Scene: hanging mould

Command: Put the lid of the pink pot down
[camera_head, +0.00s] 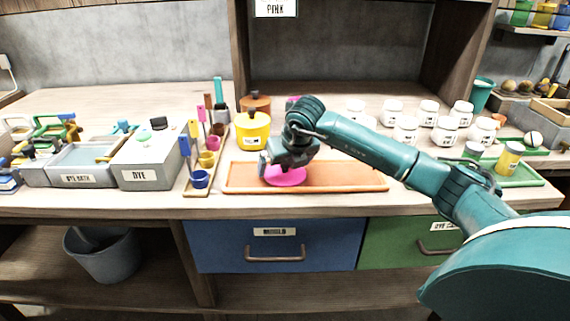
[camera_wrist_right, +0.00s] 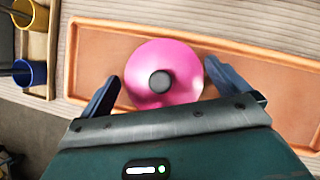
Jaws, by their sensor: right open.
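The pink lid (camera_head: 285,177) is a round disc with a dark knob (camera_wrist_right: 160,82). It appears to lie on the orange tray (camera_head: 345,176), knob up, and it also shows in the right wrist view (camera_wrist_right: 178,62). My right gripper (camera_head: 270,163) is over the lid with its fingers apart. In the right wrist view the two blue fingers (camera_wrist_right: 160,84) stand on either side of the lid, with nothing held between them. A bit of pink (camera_head: 292,101) shows behind my right arm; the arm hides most of it. My left gripper is not in view.
A yellow pot (camera_head: 253,130) and an orange-brown pot (camera_head: 257,102) stand behind the tray. Left of the tray is a rack of coloured cups and tools (camera_head: 201,176). Several white jars (camera_head: 405,130) stand at the right. The tray's right part is clear.

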